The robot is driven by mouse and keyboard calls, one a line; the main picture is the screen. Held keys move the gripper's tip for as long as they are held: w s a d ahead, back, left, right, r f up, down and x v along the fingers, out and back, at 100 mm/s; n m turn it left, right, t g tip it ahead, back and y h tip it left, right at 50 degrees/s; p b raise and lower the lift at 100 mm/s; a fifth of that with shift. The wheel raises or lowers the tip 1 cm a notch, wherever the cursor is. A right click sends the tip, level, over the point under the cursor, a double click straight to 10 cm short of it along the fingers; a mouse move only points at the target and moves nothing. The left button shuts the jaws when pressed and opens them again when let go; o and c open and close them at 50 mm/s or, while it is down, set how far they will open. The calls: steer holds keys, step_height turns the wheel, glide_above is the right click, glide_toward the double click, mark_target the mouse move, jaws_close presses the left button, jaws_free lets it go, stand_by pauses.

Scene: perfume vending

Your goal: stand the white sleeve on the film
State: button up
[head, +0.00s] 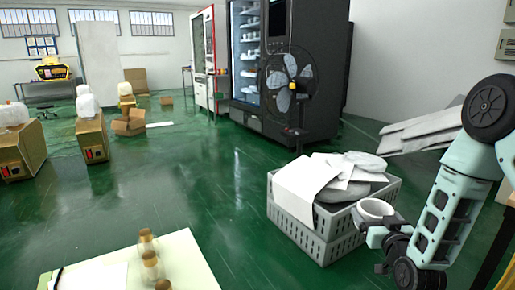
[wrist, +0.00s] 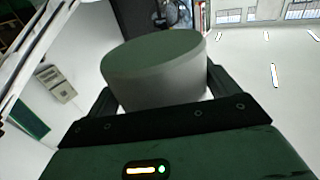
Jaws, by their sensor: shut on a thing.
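The white sleeve (head: 377,208) is a short, wide white cylinder at the right of the head view, held up in front of the grey crate. My gripper (head: 374,226) is shut on it. In the wrist view the sleeve (wrist: 160,88) sits between the two dark fingers, with a grey-green round end facing up in the picture. A pale table (head: 180,258) is at the bottom of the head view, to the left of my gripper and well apart from it. A whiter flat sheet (head: 98,279) on its left part may be the film; the frame's lower edge cuts it off.
A grey crate (head: 318,239) full of white sheets and bags is on the floor beside my arm. A fan (head: 290,82) and a vending machine stand behind. Green floor is clear between crate and table.

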step_height(320, 180, up, 31)
steer(key=p, duration=2.9)
steer(key=s+d+f+y, duration=0.1)
steer(key=s+f, duration=0.2)
steer(key=f, duration=0.4)
steer(key=s+d+f+y, duration=0.1)
steer(key=s+f, duration=0.3)
steer(key=f, duration=0.3)
steer(key=s+a+f+h, duration=0.2)
steer(key=s+f, duration=0.1)
steer(key=s, duration=0.6)
steer(key=shift+f, duration=0.3)
steer(key=shift+w+r, duration=0.15)
steer(key=shift+r, duration=0.1)
